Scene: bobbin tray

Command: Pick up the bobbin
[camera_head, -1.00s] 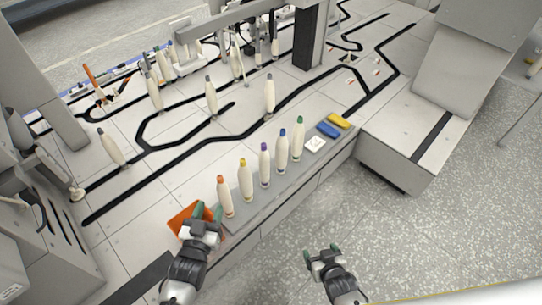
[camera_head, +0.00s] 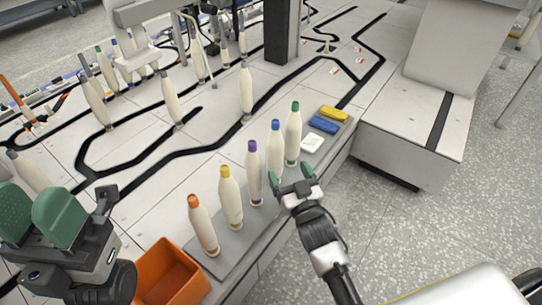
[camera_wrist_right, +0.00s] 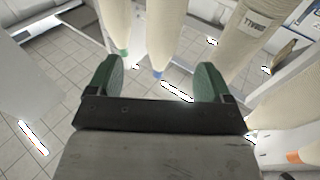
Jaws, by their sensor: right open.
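Several cream bobbins stand upright in a row on the grey tray (camera_head: 228,243): orange-tipped (camera_head: 203,228), yellow-tipped (camera_head: 231,200), purple-tipped (camera_head: 254,172), blue-tipped (camera_head: 275,150) and green-tipped (camera_head: 293,136). My right gripper (camera_head: 291,175) is open and empty, near the lower ends of the blue-tipped and green-tipped bobbins. In the right wrist view, its green fingertips (camera_wrist_right: 160,82) are wide apart. The blue-tipped bobbin (camera_wrist_right: 161,40) shows between them in the picture, the green-tipped one (camera_wrist_right: 118,25) beside it; contact is not visible. My left gripper (camera_head: 40,215) is raised at the left; its jaw gap is unclear.
An orange bin (camera_head: 172,272) stands at the tray's near end. White (camera_head: 312,143), blue (camera_head: 323,124) and yellow (camera_head: 334,113) blocks lie at its far end. More bobbins (camera_head: 246,88) stand on the black-lined table behind. Open floor (camera_head: 380,230) lies to the right.

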